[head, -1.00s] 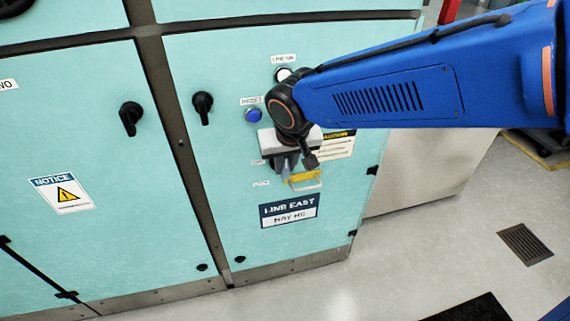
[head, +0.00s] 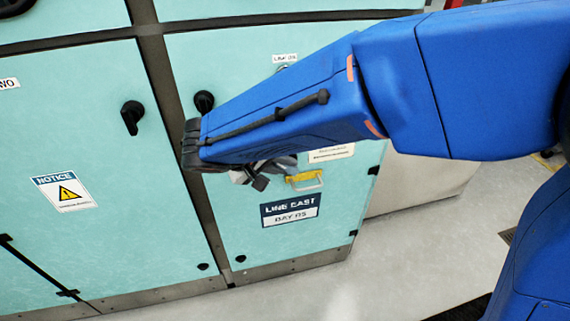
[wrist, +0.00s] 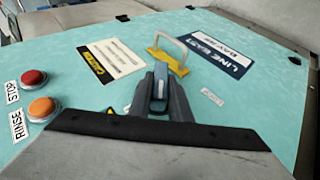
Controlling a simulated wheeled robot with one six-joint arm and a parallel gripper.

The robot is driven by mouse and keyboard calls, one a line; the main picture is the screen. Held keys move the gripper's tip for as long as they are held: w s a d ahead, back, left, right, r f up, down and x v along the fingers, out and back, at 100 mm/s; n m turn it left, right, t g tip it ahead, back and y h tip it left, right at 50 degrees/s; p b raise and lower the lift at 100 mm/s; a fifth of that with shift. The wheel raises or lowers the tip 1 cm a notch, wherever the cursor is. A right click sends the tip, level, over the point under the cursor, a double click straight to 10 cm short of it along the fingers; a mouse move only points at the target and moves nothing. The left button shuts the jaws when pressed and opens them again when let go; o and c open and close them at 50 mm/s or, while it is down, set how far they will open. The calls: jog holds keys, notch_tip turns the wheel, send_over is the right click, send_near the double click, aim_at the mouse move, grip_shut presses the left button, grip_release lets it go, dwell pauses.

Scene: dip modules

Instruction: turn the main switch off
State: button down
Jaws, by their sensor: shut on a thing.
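My gripper (wrist: 160,92) is up against the turquoise cabinet door in the wrist view. Its grey jaws are shut on a small blue-grey piece (wrist: 158,86), which looks like the handle of the main switch. The jaws cover most of it, so its angle and position are hard to read. In the head view my blue arm hides the switch and most of my gripper (head: 258,174). Only a grey and dark part of the gripper shows below the arm. A small white label (wrist: 211,97) sits right of the jaws, too blurred to read.
A yellow handle (wrist: 172,53) stands out from the door close beyond the jaws. A red STOP button (wrist: 34,78) and an orange RINSE button (wrist: 41,108) are at the left. A LINE EAST sign (head: 290,209) is below. Black knobs (head: 132,117) are on the cabinet.

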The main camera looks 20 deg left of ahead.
jog(key=t+h, duration=0.2)
jog(key=n+h, duration=0.1)
jog(key=shift+a+f+t, duration=0.15)
jog(key=shift+f+t, duration=0.1)
jog(key=shift+t, duration=0.15)
jog(key=n+t+h, duration=0.1)
jog(key=t+h, duration=0.1)
jog(key=t, duration=0.1)
jog(key=shift+s+f+h, duration=0.1)
jog(key=shift+h, duration=0.3)
jog(key=shift+n, duration=0.3)
jog(key=c, duration=1.6)
grip_release()
jog(key=shift+c, duration=0.2)
jog(key=v, duration=1.7)
jog(key=shift+f, duration=0.3)
jog(key=shift+s, duration=0.15)
